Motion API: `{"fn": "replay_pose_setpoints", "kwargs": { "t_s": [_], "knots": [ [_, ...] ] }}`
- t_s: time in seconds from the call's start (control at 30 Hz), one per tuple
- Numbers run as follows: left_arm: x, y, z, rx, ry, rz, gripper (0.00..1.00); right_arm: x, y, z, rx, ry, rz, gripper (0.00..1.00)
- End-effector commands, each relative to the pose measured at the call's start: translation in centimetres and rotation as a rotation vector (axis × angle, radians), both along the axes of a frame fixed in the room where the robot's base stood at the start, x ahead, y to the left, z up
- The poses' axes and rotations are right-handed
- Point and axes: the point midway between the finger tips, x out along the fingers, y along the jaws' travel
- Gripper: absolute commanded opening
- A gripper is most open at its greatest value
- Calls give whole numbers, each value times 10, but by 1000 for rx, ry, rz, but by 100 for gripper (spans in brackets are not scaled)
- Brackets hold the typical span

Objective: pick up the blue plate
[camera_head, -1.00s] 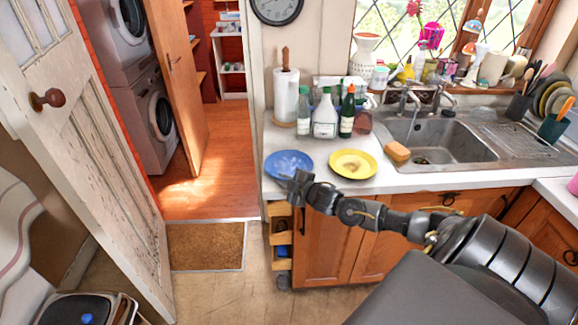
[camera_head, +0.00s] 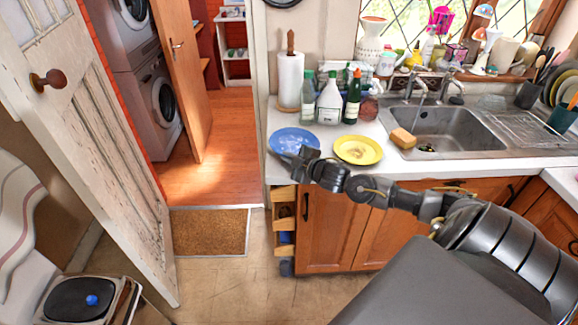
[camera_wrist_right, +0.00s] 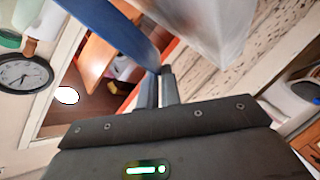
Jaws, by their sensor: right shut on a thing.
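The blue plate (camera_head: 294,137) is at the left end of the white counter, left of a yellow plate. It seems raised slightly above the counter, though the gap is hard to see. My right gripper (camera_head: 296,158) is shut on its near rim. In the right wrist view the blue plate (camera_wrist_right: 112,32) shows nearly edge-on as a blue band running down to the closed fingers (camera_wrist_right: 166,82). My left gripper is not in view.
The yellow plate (camera_head: 358,150) lies close to the right. Several bottles (camera_head: 330,100) and a paper towel roll (camera_head: 290,80) stand behind. A sponge (camera_head: 403,138) sits by the sink (camera_head: 445,128). Open floor lies left of the counter, near the doormat (camera_head: 210,232).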

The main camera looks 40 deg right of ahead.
Motion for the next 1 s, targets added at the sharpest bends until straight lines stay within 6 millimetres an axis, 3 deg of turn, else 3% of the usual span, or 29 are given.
{"fn": "replay_pose_setpoints", "kwargs": {
  "t_s": [0.2, 0.5, 1.0],
  "knots": [
    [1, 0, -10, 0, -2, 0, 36, -52, -5, 57, -13, 5, 10, 0],
    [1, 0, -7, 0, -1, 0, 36, -98, -12, 77, -3, 8, 2, 0],
    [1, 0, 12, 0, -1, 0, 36, -133, -17, 95, -1, 0, 0, 0]
  ]
}}
